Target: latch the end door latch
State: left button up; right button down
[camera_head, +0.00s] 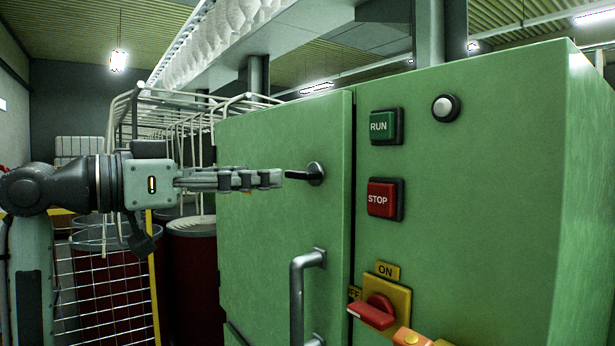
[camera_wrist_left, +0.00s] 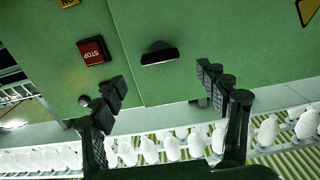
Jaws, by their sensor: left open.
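The end door latch is a small black lever (camera_head: 305,174) on a round base, near the upper right edge of the green door (camera_head: 270,236). Its lever lies about level and points left in the head view. My left gripper (camera_head: 276,179) reaches in from the left, with its fingertips close to the lever's free end. In the left wrist view the latch (camera_wrist_left: 158,55) shows ahead, between the lines of the two spread fingers of my left gripper (camera_wrist_left: 162,88). The gripper is open and empty. I cannot tell whether a finger touches the lever. My right gripper is not in view.
A grey bar handle (camera_head: 302,290) sticks out below the latch. Right of the door seam are a green RUN button (camera_head: 383,126), a red STOP button (camera_head: 383,199) and a red rotary switch (camera_head: 374,311). A wire cage (camera_head: 105,290) stands behind my left arm.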

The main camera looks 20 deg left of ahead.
aim_at(294, 176)
pick_arm(q)
jog(key=p+x, duration=0.1)
jog(key=x, duration=0.5)
jog(key=shift+d, duration=0.1)
jog(key=shift+w+d, duration=0.3)
jog(key=shift+w, duration=0.2)
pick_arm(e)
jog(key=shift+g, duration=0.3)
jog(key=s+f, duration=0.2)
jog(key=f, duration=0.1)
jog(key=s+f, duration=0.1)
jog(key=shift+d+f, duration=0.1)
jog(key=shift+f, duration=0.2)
pick_arm(q)
jog(key=c, duration=1.7)
jog(key=shift+a+f, duration=0.1)
